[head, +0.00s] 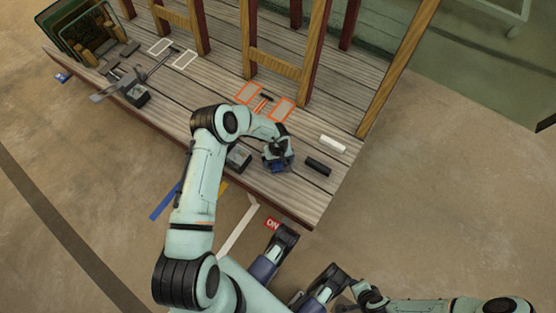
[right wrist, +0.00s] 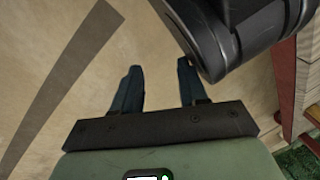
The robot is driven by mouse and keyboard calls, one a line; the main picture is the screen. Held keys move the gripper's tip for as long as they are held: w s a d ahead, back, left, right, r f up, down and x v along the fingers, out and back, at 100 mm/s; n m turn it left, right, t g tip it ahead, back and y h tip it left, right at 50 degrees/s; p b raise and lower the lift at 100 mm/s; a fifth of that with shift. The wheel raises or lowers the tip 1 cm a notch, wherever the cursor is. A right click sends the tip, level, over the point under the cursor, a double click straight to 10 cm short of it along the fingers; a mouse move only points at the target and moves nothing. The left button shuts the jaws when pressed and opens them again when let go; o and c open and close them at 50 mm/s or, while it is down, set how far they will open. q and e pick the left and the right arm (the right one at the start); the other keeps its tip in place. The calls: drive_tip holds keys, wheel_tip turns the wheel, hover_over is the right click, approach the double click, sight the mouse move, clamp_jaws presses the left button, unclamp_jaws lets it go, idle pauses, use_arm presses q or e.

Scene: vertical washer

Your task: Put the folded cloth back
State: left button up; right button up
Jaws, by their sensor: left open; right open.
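I cannot make out a folded cloth for certain. A small white piece (head: 332,143) and a black piece (head: 318,167) lie side by side near the right end of the wooden deck (head: 330,190). My left gripper (head: 279,167) is low over the deck, left of the black piece, pointing down. Its jaws are open; what lies under it is hidden. My right gripper is open and empty in the right wrist view (right wrist: 158,85), with bare floor between its blue fingers.
Orange-outlined squares (head: 281,109) and white-outlined squares (head: 184,59) mark the deck. A dark box (head: 238,158) stands left of my left gripper. Wooden posts (head: 318,45) rise behind. A rack (head: 88,40) stands at the far left.

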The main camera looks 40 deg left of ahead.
use_arm(q)
drive_tip(key=shift+r, duration=0.1)
use_arm(e)
drive_tip(key=shift+r, duration=0.1)
